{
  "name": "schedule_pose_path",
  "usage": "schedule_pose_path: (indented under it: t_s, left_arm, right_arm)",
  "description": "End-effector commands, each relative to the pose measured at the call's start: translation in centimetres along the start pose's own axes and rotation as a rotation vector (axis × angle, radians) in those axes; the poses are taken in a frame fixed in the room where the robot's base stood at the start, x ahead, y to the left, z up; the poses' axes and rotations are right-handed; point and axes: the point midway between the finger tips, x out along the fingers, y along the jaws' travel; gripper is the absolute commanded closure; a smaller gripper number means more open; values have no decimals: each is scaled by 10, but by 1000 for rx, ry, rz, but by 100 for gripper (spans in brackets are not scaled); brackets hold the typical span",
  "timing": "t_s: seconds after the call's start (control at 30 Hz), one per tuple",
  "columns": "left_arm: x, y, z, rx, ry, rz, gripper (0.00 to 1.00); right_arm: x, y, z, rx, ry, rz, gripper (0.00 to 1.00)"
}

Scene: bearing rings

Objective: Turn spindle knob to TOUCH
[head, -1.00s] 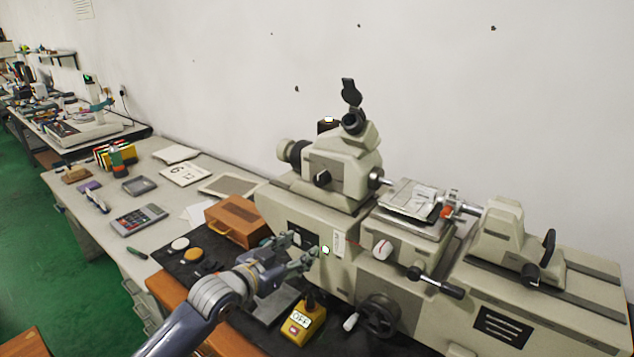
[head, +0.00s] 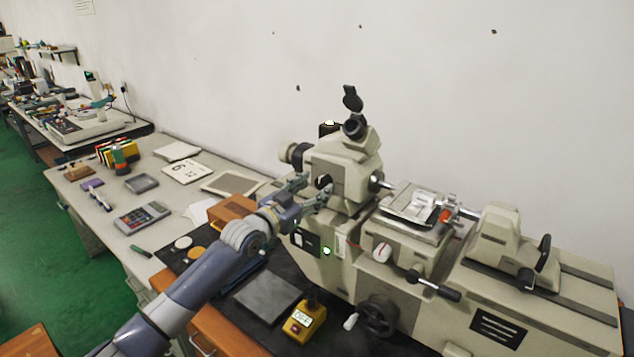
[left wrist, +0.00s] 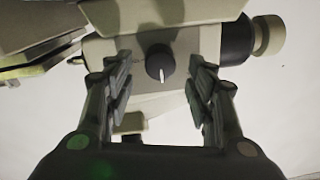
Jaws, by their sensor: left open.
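The spindle knob, a black round knob (head: 322,181) with a white pointer mark, is on the front of the upper head of the beige measuring machine (head: 345,165). In the left wrist view the knob (left wrist: 159,66) lies between the open fingers, with a clear gap on both sides. The pointer mark shows at its lower part there; I cannot read any TOUCH label. My left gripper (head: 316,188) is open in front of the knob, its fingers pointing at the machine head. It is empty and not visibly touching the knob. My right gripper is not in view.
A wooden box (head: 232,209) stands left of the machine, behind my left arm. A yellow switch box (head: 304,322) is on the dark mat. A handwheel (head: 378,313) and a lever (head: 435,286) stick out from the machine's front.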

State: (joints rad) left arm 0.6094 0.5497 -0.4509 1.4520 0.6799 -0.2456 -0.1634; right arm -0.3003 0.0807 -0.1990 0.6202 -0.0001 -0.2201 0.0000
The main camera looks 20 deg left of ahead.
Motion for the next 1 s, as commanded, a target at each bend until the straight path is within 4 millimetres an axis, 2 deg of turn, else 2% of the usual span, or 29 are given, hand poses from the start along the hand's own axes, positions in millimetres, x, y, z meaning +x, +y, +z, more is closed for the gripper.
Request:
schedule_pose_path:
  t_s: [0.23,0.6,0.67,0.8,1.0]
  left_arm:
    - [19,0,-1,0,1,0,50]
    - [22,0,1,1,0,0,50]
    - [22,0,1,1,0,0,61]
    - [22,0,0,1,0,0,93]
    - [22,0,1,3,0,0,94]
  right_arm:
    - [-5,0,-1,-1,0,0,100]
    - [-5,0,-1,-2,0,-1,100]
    - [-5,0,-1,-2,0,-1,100]
    - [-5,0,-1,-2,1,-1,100]
    - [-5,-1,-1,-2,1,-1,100]
